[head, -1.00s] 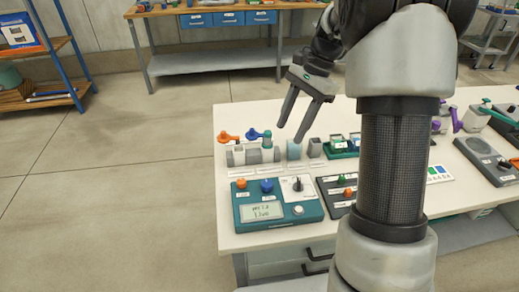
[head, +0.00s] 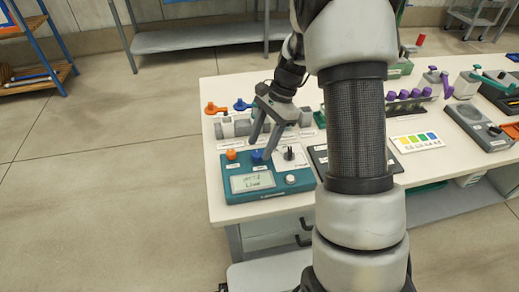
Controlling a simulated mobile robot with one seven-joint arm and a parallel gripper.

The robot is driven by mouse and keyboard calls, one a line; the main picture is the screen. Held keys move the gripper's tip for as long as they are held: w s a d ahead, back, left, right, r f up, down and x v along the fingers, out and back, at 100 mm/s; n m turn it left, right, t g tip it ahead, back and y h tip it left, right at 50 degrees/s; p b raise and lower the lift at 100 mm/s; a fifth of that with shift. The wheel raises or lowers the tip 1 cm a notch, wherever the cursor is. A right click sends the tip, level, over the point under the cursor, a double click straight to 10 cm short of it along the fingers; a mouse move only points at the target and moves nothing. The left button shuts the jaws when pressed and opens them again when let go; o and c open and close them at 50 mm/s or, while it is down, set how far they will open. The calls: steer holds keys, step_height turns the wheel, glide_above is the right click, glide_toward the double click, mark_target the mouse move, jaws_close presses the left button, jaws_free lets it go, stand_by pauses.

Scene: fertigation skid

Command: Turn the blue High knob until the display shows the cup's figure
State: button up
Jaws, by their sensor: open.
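The teal control box (head: 241,193) stands near the left front corner of the white bench. The blue knob (head: 258,155) is on its top face, right of an orange knob (head: 231,155). The display (head: 253,182) shows two lines of text, the lower one like "Live"; the figures are too small to read surely. My gripper (head: 260,152) points down with its fingers apart, over the area of the blue knob. The right finger is close to that knob; I cannot tell whether it touches. I cannot make out the cup with certainty.
A black dial (head: 289,153) and a pale round knob (head: 291,179) are on the box's right side. Orange (head: 214,108) and blue valve handles (head: 242,104) stand behind it. A colour chart (head: 416,140) lies farther right. My arm hides the bench's middle.

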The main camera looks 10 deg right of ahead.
steer(key=shift+x, duration=0.95)
steer(key=shift+c, duration=0.2)
steer(key=c, duration=1)
steer(key=shift+r, duration=0.1)
steer(key=shift+n, duration=0.4)
steer(key=n+g+p, duration=0.1)
steer(key=n+p, duration=0.1)
steer(key=shift+w+a+n, duration=0.1)
steer(key=shift+w+n, duration=0.05)
steer(key=shift+n, duration=0.15)
steer(key=shift+a+n+g+h+p, duration=0.1)
steer(key=shift+n+g+h+p, duration=0.3)
steer(key=shift+n, duration=0.7)
steer(key=shift+n+g+h+p, duration=0.25)
steer(key=shift+n+h, duration=0.25)
steer(key=shift+n, duration=0.6)
